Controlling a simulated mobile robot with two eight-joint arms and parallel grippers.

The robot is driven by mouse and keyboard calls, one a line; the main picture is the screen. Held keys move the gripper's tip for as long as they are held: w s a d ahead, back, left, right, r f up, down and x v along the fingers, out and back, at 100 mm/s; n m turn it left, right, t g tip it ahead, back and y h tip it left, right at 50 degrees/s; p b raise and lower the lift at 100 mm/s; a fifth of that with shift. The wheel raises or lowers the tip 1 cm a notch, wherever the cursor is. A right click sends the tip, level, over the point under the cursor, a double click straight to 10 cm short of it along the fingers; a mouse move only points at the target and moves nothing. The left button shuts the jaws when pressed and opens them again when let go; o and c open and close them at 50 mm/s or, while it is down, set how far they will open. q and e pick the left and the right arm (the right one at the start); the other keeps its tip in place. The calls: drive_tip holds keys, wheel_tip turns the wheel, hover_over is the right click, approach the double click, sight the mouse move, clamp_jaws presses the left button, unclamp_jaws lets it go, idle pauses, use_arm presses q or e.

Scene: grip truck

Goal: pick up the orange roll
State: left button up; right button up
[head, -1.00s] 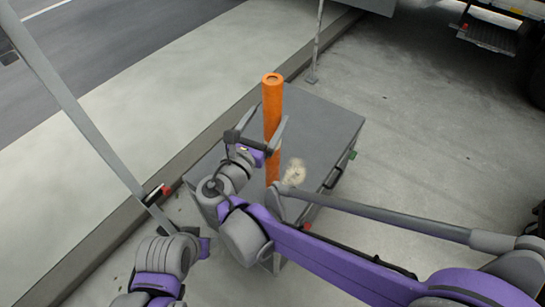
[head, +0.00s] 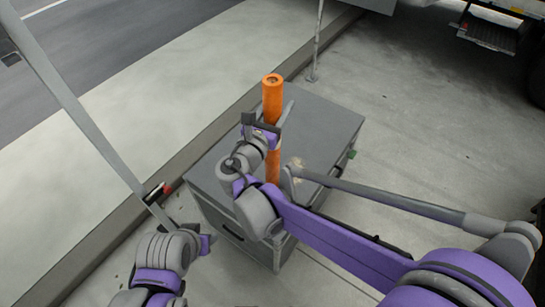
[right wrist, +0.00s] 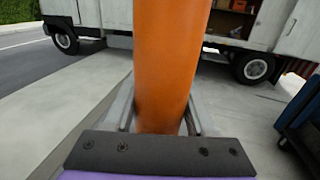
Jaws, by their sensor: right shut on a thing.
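The orange roll (head: 272,98) stands upright on top of a grey case (head: 325,115) in the head view. My right gripper (head: 273,122) is around the roll at about mid-height and shut on it. In the right wrist view the roll (right wrist: 167,65) fills the middle, between the two fingers (right wrist: 160,115). The gripper and arm hide part of the roll's lower half in the head view. Whether its bottom touches the case is hard to tell.
A thin grey pole (head: 317,45) stands behind the case. A kerb (head: 205,140) runs along its left side, with pavement and road beyond. A truck (right wrist: 235,30) with open shelves stands farther off. The concrete right of the case (head: 430,130) is clear.

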sight(277, 75)
clamp_jaws()
drive_tip(key=shift+r, duration=0.1)
wheel_tip(277, 75, up, 10)
drive_tip(key=p, duration=0.1)
idle(0.4)
